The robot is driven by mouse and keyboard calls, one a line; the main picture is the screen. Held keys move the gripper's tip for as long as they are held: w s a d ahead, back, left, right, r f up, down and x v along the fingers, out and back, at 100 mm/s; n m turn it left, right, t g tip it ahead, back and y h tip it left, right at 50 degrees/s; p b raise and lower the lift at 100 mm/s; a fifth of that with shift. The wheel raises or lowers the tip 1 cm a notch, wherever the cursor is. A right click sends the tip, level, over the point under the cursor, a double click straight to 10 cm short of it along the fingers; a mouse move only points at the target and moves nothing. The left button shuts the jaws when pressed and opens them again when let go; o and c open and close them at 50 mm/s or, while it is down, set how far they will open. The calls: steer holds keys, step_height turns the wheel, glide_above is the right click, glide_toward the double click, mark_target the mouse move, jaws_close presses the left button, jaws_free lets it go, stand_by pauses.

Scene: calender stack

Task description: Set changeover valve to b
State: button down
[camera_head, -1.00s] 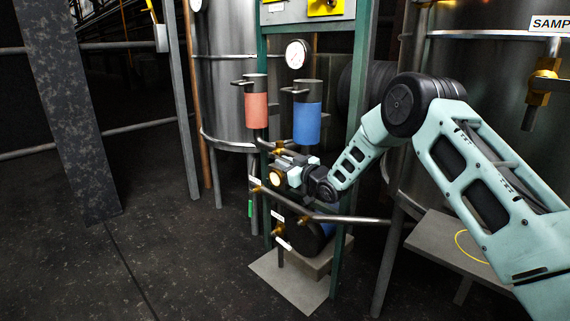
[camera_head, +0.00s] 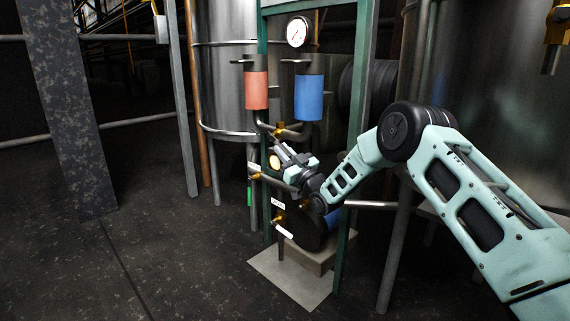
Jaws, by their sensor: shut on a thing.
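A filter stand has a red filter bowl (camera_head: 256,90) on the left and a blue filter bowl (camera_head: 309,97) on the right. The changeover valve (camera_head: 279,130) shows as a small brass part on the pipework below and between them. My gripper (camera_head: 279,148) is just below this brass part, tilted with its fingers up and to the left. It is shut, apparently on the valve's handle, which the fingers mostly hide. The position marks a and b cannot be read.
A pressure gauge (camera_head: 299,31) sits above the bowls. Green posts (camera_head: 356,120) frame the stand. Lower pipes carry brass fittings and white tags (camera_head: 277,202). A dark round body rests on a grey plinth (camera_head: 310,256). Steel tanks stand behind. Floor at left is open.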

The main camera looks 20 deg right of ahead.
steer(key=f+t+b, duration=0.1)
steer(key=b, duration=0.1)
steer(key=f+t+b, duration=0.1)
steer(key=b, duration=0.1)
steer(key=shift+w+a+t+y, duration=0.2)
steer(key=shift+w+t+y, duration=0.1)
steer(key=shift+w, duration=0.05)
steer(key=shift+r, duration=0.1)
steer(key=c, duration=1.4)
jaws_free()
steer(key=p+v, duration=0.4)
steer(key=v, duration=0.8)
steer(key=shift+p, duration=0.4)
